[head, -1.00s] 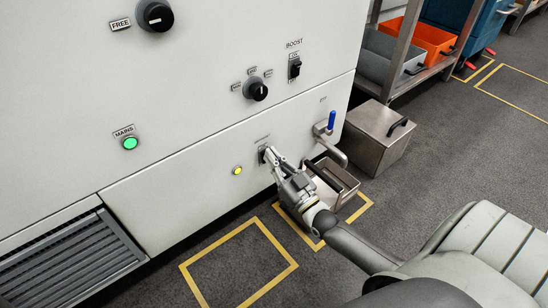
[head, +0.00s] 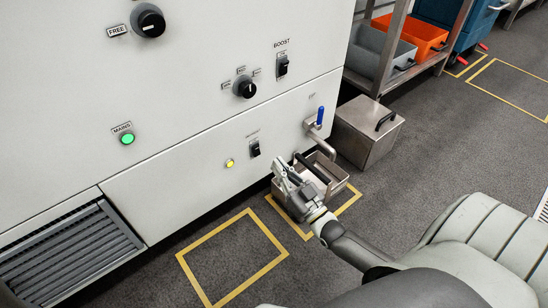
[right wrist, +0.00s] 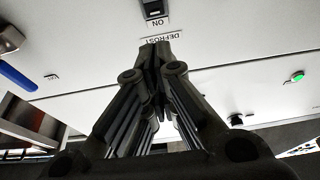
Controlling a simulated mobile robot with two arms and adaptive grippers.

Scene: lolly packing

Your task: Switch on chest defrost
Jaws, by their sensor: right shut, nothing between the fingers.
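The defrost switch (head: 254,149) is a small black switch low on the white machine front, with a lit yellow lamp (head: 229,162) to its left. In the right wrist view, which is upside down, the DEFROST label (right wrist: 161,37) and an ON label show beside the dark switch (right wrist: 153,8), which the top edge cuts off. I cannot tell its position. My right gripper (head: 279,169) is shut and empty, in front of the panel, below and right of the switch and apart from it. Its closed fingers also show in the right wrist view (right wrist: 157,50). My left gripper is out of view.
A blue-handled valve (head: 320,116) sticks out right of the switch, above an open metal bin (head: 331,192). A lidded steel box (head: 364,135) stands beyond. The boost switch (head: 283,65), a knob (head: 244,88) and the green mains lamp (head: 127,138) are higher up. The yellow-marked floor square is empty.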

